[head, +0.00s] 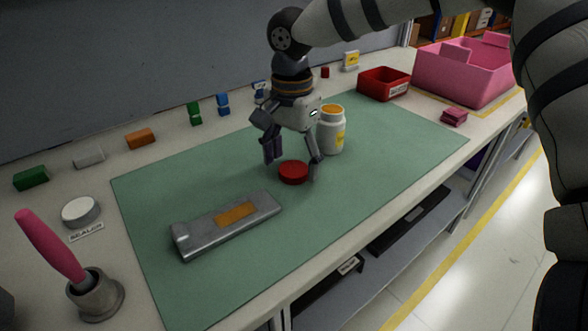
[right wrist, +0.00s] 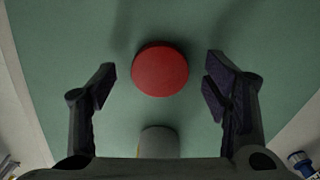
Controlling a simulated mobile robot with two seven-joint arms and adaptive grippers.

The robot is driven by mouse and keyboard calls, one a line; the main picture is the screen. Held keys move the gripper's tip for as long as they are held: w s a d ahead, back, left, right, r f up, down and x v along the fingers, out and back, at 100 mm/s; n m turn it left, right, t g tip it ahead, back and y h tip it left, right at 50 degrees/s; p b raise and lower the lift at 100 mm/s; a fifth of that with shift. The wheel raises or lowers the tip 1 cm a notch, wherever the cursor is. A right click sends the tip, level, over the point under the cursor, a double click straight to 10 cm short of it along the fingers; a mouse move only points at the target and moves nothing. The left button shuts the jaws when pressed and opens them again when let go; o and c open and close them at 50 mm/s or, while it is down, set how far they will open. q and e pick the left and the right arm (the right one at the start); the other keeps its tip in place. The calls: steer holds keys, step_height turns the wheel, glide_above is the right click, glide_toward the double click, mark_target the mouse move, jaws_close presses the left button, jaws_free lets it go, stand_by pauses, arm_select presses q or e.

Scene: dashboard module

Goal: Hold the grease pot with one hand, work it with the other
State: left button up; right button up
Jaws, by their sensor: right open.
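A white pot (head: 331,135) with an orange top and a yellow label, which looks like the grease pot, stands upright on the green mat. A round red disc, perhaps a lid (head: 293,172), lies flat on the mat in front of it. My right gripper (head: 290,160) points down over the disc, fingers spread, with nothing held; the pot is just right of and behind it. In the right wrist view the red disc (right wrist: 160,69) shows beyond and between the open fingertips (right wrist: 159,80). My left gripper is not in view.
A grey metal module (head: 228,222) with an orange label lies on the green mat (head: 390,150). A pink-handled brush (head: 50,245) stands in a grey holder, near a white tin (head: 80,211). A red bin (head: 384,83) and pink crate (head: 466,68) stand at the right.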

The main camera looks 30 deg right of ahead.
steer(key=shift+f, duration=0.45)
steer(key=c, duration=0.8)
steer(key=shift+c, duration=0.2)
